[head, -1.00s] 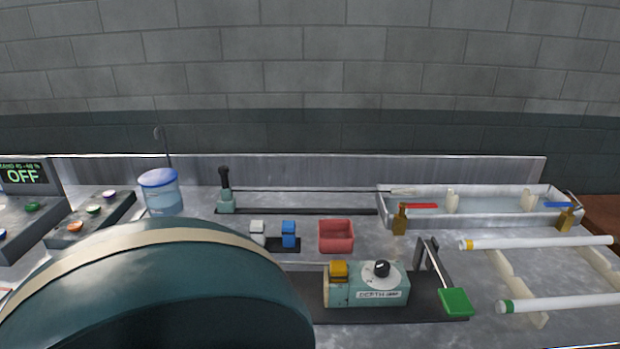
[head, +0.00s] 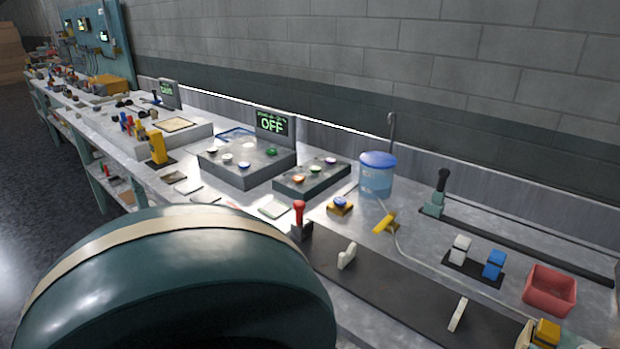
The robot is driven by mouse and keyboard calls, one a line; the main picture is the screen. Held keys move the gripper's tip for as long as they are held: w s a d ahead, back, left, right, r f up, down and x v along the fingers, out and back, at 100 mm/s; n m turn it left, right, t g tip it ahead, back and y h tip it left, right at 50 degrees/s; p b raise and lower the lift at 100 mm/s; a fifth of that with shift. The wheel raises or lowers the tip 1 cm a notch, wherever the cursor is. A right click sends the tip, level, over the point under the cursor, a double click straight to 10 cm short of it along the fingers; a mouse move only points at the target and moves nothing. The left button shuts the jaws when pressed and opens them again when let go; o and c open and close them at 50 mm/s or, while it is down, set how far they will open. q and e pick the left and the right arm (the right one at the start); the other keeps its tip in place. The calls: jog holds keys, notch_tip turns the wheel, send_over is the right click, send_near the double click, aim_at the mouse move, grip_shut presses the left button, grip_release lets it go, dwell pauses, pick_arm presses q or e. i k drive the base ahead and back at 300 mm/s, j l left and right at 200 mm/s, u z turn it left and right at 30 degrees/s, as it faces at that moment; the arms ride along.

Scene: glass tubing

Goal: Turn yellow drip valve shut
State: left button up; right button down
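A small yellow piece (head: 385,222), which looks like the drip valve, sits on the bench just in front of a clear container with a blue lid (head: 376,178). A thin pale tube (head: 400,238) runs down from the container past it. The yellow piece lies slanted in the picture; whether the valve is open or shut I cannot tell. Neither of my grippers is in view. A large dark teal rounded part of mine with a tan band fills the lower left and hides the bench there.
A yellow block with a blue button (head: 340,206) and a red-knobbed lever (head: 299,218) stand left of the valve. Button boxes with an OFF display (head: 272,124) are further left. A dark rail plate (head: 400,282) lies in front; a red bin (head: 549,290) is at right.

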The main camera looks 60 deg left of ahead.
aim_at(389, 220)
jog(key=u, duration=1.55)
